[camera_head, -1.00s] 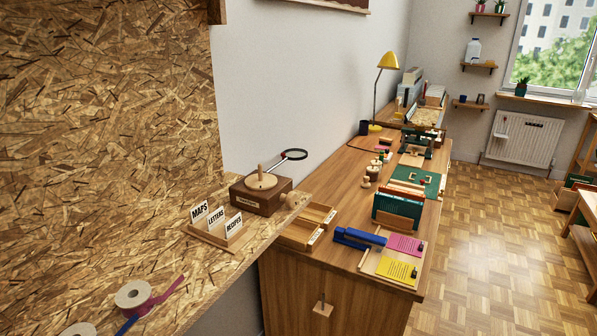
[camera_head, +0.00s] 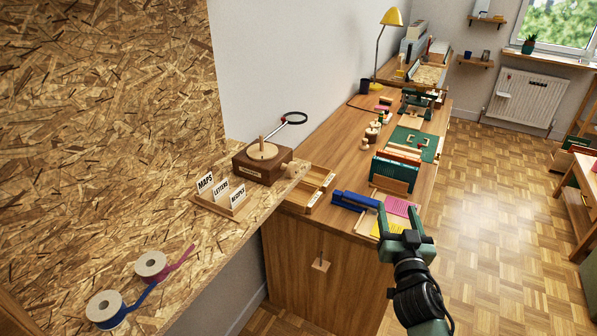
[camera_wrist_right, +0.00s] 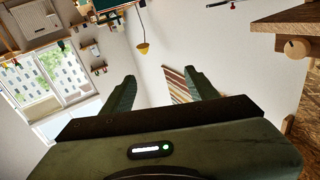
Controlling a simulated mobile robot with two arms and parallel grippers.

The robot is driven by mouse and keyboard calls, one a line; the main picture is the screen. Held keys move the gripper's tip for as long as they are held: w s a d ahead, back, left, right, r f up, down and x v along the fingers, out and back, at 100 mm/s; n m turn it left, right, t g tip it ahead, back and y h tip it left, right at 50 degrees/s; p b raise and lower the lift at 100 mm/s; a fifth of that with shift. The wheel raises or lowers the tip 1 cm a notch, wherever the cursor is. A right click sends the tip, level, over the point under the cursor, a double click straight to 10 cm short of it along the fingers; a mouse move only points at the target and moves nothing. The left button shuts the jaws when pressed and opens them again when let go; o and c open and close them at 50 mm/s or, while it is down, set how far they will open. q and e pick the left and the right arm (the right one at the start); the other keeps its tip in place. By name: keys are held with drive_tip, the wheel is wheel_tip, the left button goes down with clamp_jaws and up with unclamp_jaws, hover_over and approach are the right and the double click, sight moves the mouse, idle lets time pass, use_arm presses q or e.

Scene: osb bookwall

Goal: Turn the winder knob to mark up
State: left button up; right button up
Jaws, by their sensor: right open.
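The winder (camera_head: 262,168) is a dark brown wooden box with a pale disc and upright peg on top. It stands near the right end of the chipboard shelf. Its pale round knob (camera_head: 291,168) is on the right side; its mark is too small to make out. In the right wrist view a round wooden knob (camera_wrist_right: 296,48) on a brown box shows at upper right, seemingly the same one. My right gripper (camera_head: 399,209) is open and empty, right of and nearer than the knob, well apart from it. Its fingers also show in the wrist view (camera_wrist_right: 160,75). My left gripper is out of view.
A card holder (camera_head: 222,205) with labelled cards stands before the winder. Tape rolls (camera_head: 151,264) lie nearer on the shelf. A wooden tray (camera_head: 312,190) and blue stapler (camera_head: 354,201) lie on the desk to the right.

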drive_tip(key=w+a+r+n+t+y, duration=0.3)
drive_tip(key=w+a+r+y, duration=0.1)
drive_tip(key=w+r+y, duration=0.1)
drive_tip(key=n+g+y, duration=0.9)
drive_tip(key=g+y, duration=0.2)
drive_tip(key=y, duration=0.2)
approach(294, 170)
drive_tip(key=w+a, duration=0.1)
drive_tip(key=x, duration=0.7)
drive_tip(key=shift+w+a, duration=0.1)
drive_tip(key=shift+a, duration=0.1)
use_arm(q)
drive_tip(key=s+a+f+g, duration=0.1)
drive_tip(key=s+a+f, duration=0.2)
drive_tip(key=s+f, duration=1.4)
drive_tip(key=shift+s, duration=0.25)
use_arm(e)
drive_tip(key=shift+f, duration=0.1)
use_arm(q)
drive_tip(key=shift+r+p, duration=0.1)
drive_tip(key=shift+p, duration=0.2)
use_arm(e)
clamp_jaws()
